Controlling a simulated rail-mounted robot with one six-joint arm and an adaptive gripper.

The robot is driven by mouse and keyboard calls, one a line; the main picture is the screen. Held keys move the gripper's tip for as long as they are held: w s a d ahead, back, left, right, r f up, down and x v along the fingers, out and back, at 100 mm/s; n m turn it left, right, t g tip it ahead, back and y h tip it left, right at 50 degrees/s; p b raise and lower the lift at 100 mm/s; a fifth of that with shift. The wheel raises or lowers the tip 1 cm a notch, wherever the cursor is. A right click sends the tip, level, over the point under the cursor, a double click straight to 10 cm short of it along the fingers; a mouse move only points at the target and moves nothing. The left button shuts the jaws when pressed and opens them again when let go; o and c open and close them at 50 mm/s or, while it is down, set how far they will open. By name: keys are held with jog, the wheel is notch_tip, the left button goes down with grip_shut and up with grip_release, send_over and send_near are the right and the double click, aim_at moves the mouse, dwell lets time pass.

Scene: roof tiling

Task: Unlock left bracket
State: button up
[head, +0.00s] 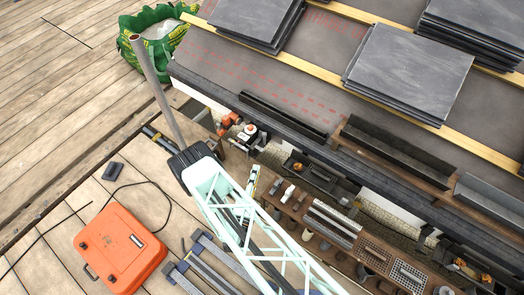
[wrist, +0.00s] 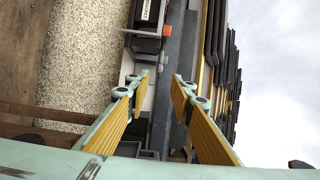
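In the wrist view, my gripper (wrist: 162,78) is open and empty, with its two yellow-padded fingers apart. Beyond the fingertips, along the white wall and dark eaves edge, is a dark part with a white label (wrist: 150,10) and an orange strip below it. It may be the left bracket; its lock state is not readable. In the head view, an orange fitting (head: 229,121) and a black-and-white fitting (head: 249,133) sit at the left end of the eaves. I cannot tell which is the bracket. My gripper cannot be made out clearly in the head view.
Slate stacks (head: 408,70) lie on the battens of the roof. A dark gutter length (head: 284,115) lies along the eaves. An orange case (head: 120,250) stands on the deck, and a green bag (head: 158,32) stands behind. A pole (head: 155,85) rises near the roof corner.

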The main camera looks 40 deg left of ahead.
aim_at(262, 149)
jog(key=shift+b+x, duration=1.65)
jog(key=shift+x, duration=5.05)
jog(key=shift+c, duration=0.6)
grip_shut()
